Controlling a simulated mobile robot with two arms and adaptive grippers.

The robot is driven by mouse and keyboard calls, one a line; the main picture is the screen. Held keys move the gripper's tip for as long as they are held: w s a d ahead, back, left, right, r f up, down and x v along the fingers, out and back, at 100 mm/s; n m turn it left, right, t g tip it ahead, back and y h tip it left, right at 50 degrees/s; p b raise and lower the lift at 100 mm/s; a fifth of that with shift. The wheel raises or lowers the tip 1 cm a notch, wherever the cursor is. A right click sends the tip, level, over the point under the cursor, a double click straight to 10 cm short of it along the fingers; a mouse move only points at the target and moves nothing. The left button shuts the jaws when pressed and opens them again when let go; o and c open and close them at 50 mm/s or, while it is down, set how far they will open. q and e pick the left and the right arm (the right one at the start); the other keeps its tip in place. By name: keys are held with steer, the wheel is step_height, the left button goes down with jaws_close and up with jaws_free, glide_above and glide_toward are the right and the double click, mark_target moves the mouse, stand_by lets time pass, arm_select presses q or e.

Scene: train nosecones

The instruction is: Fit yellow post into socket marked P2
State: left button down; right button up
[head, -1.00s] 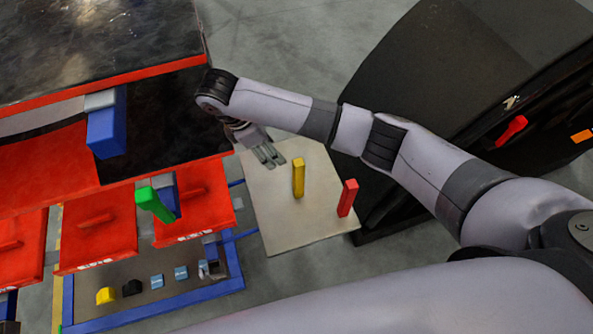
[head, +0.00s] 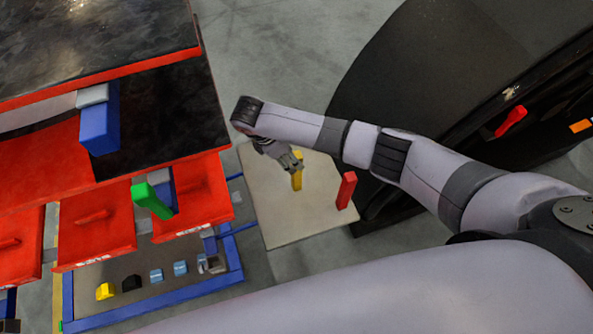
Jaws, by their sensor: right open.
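The yellow post (head: 297,181) stands upright on a beige board (head: 272,216). My right gripper (head: 291,163) is open at the upper part of the post and partly covers its top. I cannot tell whether the fingers touch it or are around it. My left gripper is not in view. I cannot make out a socket marked P2.
A red post (head: 346,190) stands on the board to the right. A blue-framed tray (head: 150,310) holds several small blocks.

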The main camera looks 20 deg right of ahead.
steer(key=x, duration=0.4)
steer(key=shift+s+d+f+p, duration=0.1)
steer(key=shift+d+f+p, duration=0.1)
steer(key=shift+p, duration=0.1)
steer(key=shift+c, duration=0.2)
jaws_close()
steer(key=shift+r, duration=0.1)
stand_by(0.4)
